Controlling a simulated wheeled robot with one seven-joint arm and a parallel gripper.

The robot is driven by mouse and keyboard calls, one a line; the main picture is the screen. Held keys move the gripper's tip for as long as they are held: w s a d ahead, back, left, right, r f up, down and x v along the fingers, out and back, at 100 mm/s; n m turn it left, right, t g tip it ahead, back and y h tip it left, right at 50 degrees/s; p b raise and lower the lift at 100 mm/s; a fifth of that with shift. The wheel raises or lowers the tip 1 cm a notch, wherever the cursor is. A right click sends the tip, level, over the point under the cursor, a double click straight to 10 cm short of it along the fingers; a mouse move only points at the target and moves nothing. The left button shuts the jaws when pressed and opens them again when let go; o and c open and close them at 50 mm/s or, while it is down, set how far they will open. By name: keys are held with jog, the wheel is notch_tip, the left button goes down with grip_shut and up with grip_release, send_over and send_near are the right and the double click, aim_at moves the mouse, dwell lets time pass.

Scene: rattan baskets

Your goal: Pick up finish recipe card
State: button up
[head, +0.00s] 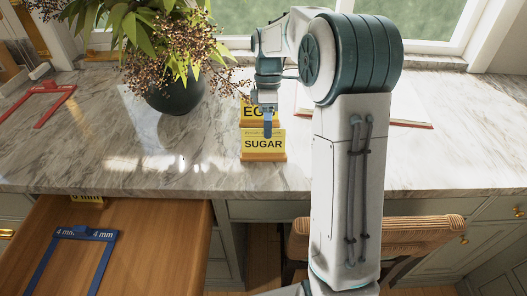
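A yellow card block reading "SUGAR" (263,146) stands on the marble counter, its text facing me. Another yellow block, reading "EGG" with the rest covered (248,113), stands just behind it. My gripper (267,131) points down in front of the "EGG" block, with its blue tip at the top edge of the "SUGAR" block. I cannot tell whether it touches either block, or whether its fingers are open or shut. No card reading "finish" can be made out.
A dark vase (175,92) with leafy branches stands left of the blocks. A red frame (41,103) lies at the counter's far left. An open wooden drawer (150,240) at lower left holds a blue "4 min" frame (85,236) and a partly hidden yellow block (86,200). A woven chair (400,232) stands at the counter.

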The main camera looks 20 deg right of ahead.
aim_at(267, 152)
jog(key=x, duration=0.4)
jog(key=shift+a+f, duration=0.1)
jog(key=shift+f, duration=0.1)
grip_shut()
jog(key=shift+r, duration=0.1)
